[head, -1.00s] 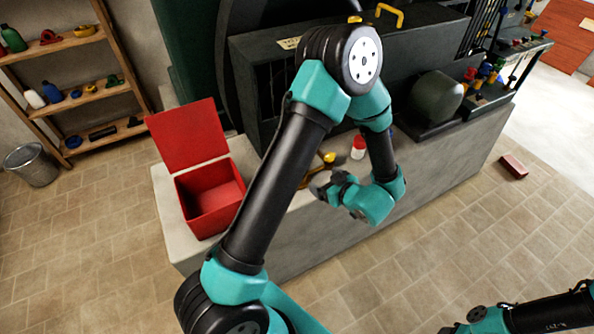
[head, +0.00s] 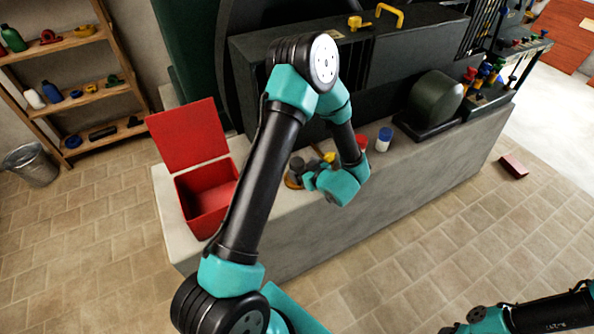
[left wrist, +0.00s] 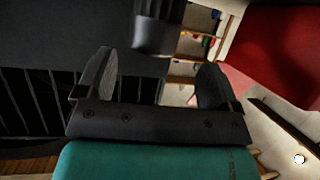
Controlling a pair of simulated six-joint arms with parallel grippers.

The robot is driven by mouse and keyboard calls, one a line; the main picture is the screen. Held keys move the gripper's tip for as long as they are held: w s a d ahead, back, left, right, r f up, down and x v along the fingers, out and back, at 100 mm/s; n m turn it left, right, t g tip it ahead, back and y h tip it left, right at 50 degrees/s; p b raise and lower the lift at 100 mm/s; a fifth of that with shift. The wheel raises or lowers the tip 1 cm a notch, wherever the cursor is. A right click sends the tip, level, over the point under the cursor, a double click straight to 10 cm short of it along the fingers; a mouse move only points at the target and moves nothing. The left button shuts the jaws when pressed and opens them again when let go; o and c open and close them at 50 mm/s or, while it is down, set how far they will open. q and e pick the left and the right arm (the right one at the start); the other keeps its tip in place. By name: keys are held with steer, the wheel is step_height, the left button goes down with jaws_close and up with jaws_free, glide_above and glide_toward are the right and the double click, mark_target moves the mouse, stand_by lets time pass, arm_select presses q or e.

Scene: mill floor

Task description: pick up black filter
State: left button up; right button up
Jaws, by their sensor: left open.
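My left gripper (head: 309,176) is over the concrete ledge (head: 430,160), with its jaws open and nothing between the fingers. Both fingers show apart in the left wrist view (left wrist: 153,88). A dark cylinder (left wrist: 157,27), which looks like the black filter, stands beyond the fingertips at the top of that view, roughly between them and apart from them. In the head view, a dark grey shape (head: 297,164) beside the gripper may be the same filter; the arm partly hides this area.
An open red box (head: 205,205) stands at the ledge's left end. Close to the gripper are a yellow item (head: 328,157), a red-capped bottle (head: 362,141) and a blue-capped bottle (head: 384,139). The dark machine (head: 400,60) rises behind. The ledge's right front is clear.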

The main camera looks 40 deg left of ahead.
mark_target(299, 164)
arm_select(q)
steer(key=shift+w+x, duration=0.2)
steer(key=shift+x, duration=1.1)
steer(key=shift+w+x, duration=0.2)
steer(key=shift+x, duration=1.1)
steer(key=shift+r, duration=0.1)
steer(key=shift+c, duration=0.3)
steer(key=c, duration=1)
steer(key=shift+r, duration=0.45)
step_height(299, 164, up, 3)
steer(key=shift+f, duration=0.1)
steer(key=s+d+r, duration=0.1)
steer(key=s+d, duration=0.9)
steer(key=s, duration=0.2)
steer(key=shift+d+r, duration=0.15)
steer(key=shift+d, duration=0.15)
